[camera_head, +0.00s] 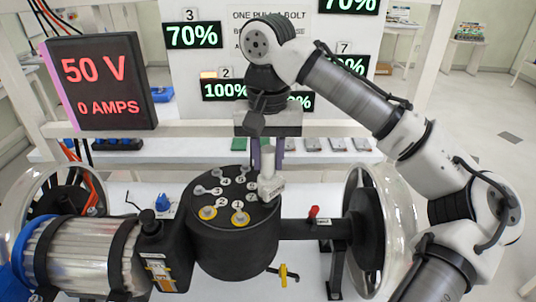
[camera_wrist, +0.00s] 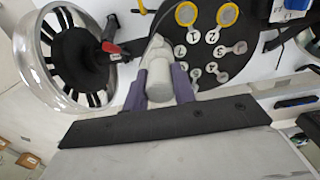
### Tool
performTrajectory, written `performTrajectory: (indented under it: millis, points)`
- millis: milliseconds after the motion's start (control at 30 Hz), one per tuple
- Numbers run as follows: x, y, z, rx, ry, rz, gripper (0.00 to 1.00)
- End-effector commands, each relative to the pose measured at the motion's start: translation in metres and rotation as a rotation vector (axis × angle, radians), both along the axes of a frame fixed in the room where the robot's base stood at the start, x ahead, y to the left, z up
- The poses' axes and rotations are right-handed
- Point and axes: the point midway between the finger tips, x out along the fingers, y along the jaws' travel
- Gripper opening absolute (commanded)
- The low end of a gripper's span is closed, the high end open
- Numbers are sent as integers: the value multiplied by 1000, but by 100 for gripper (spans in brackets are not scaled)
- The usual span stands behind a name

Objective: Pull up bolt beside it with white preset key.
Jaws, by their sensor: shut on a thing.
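My gripper (camera_head: 266,160) points down with its purple fingers closed around the upper part of the white preset key (camera_head: 270,187). The key is a pale, thick cylinder with a wider lower end, near the right rim of the black drum (camera_head: 235,243). In the wrist view the key (camera_wrist: 159,78) stands between the two fingers of my gripper (camera_wrist: 160,88). I cannot tell whether the key's lower end touches a bolt.
Displays stand behind: a red "50 V, 0 AMPS" screen (camera_head: 100,82) and green percent readouts (camera_head: 194,36). A spoked wheel (camera_head: 365,228) stands right of the drum, and a ribbed motor (camera_head: 80,255) left. A red-handled item (camera_head: 314,212) and yellow clip (camera_head: 284,274) lie near the axle.

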Motion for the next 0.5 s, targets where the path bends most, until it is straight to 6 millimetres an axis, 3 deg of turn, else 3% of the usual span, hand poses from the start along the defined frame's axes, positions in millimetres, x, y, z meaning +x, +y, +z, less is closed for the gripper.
performTrajectory:
  millis: [500]
  points:
    - [0, 0, -7, 0, 0, 0, 6]
